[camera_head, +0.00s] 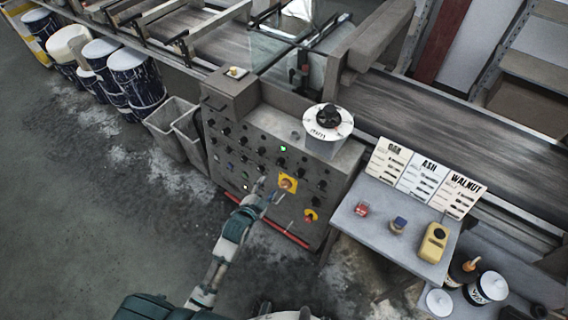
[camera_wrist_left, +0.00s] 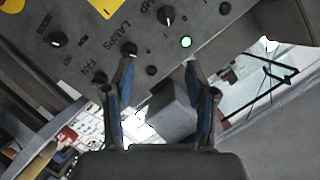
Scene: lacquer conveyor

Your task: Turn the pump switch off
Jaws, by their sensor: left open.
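The grey control panel (camera_head: 262,150) carries rows of black knobs and a lit green lamp (camera_head: 283,148). In the left wrist view, a black knob (camera_wrist_left: 167,14) sits by a partly hidden label ending in "MP", near the same lit green lamp (camera_wrist_left: 186,42). Knobs labelled "LAMPS" (camera_wrist_left: 129,48) and "FAN" (camera_wrist_left: 99,79) are beside it. My left gripper (camera_head: 270,194) is in front of the panel's lower part, by a yellow plate (camera_head: 288,182). In the wrist view the gripper (camera_wrist_left: 160,68) has its fingers spread, with nothing held. My right gripper is out of view.
To the right, a small table (camera_head: 375,233) holds sample cards (camera_head: 425,178) and a yellow device (camera_head: 434,242). Grey bins (camera_head: 178,130) stand left of the panel, with paint drums (camera_head: 135,75) beyond. A conveyor (camera_head: 450,115) runs behind.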

